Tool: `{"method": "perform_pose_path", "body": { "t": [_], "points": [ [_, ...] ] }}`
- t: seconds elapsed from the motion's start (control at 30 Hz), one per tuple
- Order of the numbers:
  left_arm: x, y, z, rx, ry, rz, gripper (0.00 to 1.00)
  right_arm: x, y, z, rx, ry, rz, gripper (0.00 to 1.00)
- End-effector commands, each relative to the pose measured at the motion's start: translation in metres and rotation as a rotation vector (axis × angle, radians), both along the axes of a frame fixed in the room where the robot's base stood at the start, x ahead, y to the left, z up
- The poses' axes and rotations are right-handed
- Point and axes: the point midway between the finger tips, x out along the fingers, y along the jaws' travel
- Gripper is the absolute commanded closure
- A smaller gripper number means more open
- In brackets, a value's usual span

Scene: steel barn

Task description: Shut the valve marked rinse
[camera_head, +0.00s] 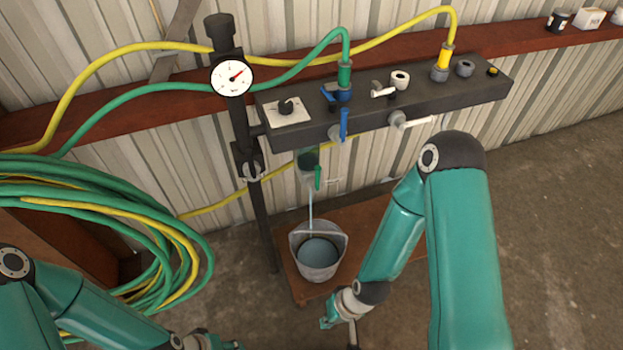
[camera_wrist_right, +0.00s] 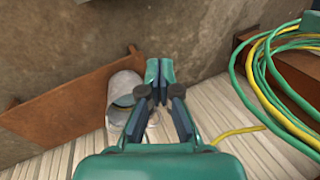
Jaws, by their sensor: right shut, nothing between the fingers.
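A dark manifold bar (camera_head: 420,101) carries several valves. A blue lever (camera_head: 344,124) hangs down at its front, and a white lever (camera_head: 414,122) points right. On top are another blue lever (camera_head: 328,94) and a white one (camera_head: 382,91). A green lever (camera_head: 318,177) sits by an outlet below the bar. I cannot read which valve is marked rinse. A pale stream (camera_head: 311,203) runs down into a grey bucket (camera_head: 318,262) holding water. My right gripper (camera_head: 329,319) is shut and empty, low and right of the bucket; its fingers show in the wrist view (camera_wrist_right: 160,72). My left gripper (camera_head: 222,343) is mostly cut off.
A brown board (camera_head: 350,222) lies under the bucket. A gauge (camera_head: 232,76) stands on a black post left of the bar. Coiled green and yellow hoses (camera_head: 190,245) fill the left side. A dark cup (camera_head: 558,20) stands on the red rail. Floor on the right is clear.

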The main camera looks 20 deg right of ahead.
Motion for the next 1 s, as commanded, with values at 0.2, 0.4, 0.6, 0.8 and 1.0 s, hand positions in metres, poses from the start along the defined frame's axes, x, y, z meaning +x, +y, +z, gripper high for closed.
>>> {"method": "perform_pose_path", "body": {
  "t": [0.2,0.4,0.6,0.8,1.0],
  "points": [
    [0.000,0.000,-0.002,0.000,0.000,0.000,0.60,0.002,0.000,-0.001,-0.002,-0.009,0.006,1.00],
    [0.000,0.000,-0.035,0.000,0.000,0.000,0.60,0.035,0.000,-0.019,-0.043,-0.168,0.115,1.00],
    [0.000,0.000,-0.108,0.000,0.000,0.001,0.60,0.115,-0.006,-0.035,-0.219,-0.572,0.411,1.00],
    [0.000,0.000,-0.190,0.000,0.000,0.001,0.60,0.194,-0.012,-0.013,-0.595,-1.015,0.756,1.00],
    [0.000,0.000,-0.260,0.000,0.000,0.000,0.60,0.234,-0.019,0.035,-1.089,-1.285,0.999,1.00]
  ]
}}
